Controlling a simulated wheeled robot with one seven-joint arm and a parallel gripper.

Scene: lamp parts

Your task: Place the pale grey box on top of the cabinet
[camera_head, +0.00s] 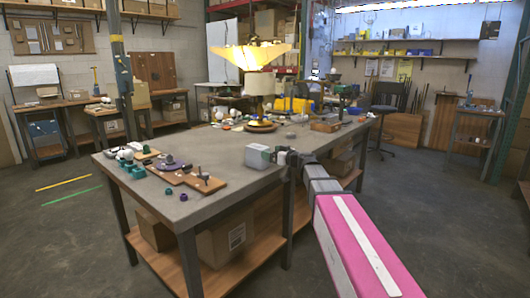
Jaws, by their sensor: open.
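A small pale grey box (257,156) sits on the right front part of the grey workbench (222,160), near its edge. My gripper (276,154) is open at the right side of the box. Its fingers are dark and small in this view, and I cannot tell whether they are around the box or only beside it. My arm, with a pink and white link, reaches in from the lower right. I cannot make out a cabinet for certain in this view.
A lit lamp (259,75) stands on the bench behind the box. Several small parts and wooden boards (186,179) lie at the left front. Cardboard boxes (227,236) sit on the shelf below. The bench top left of the box is clear.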

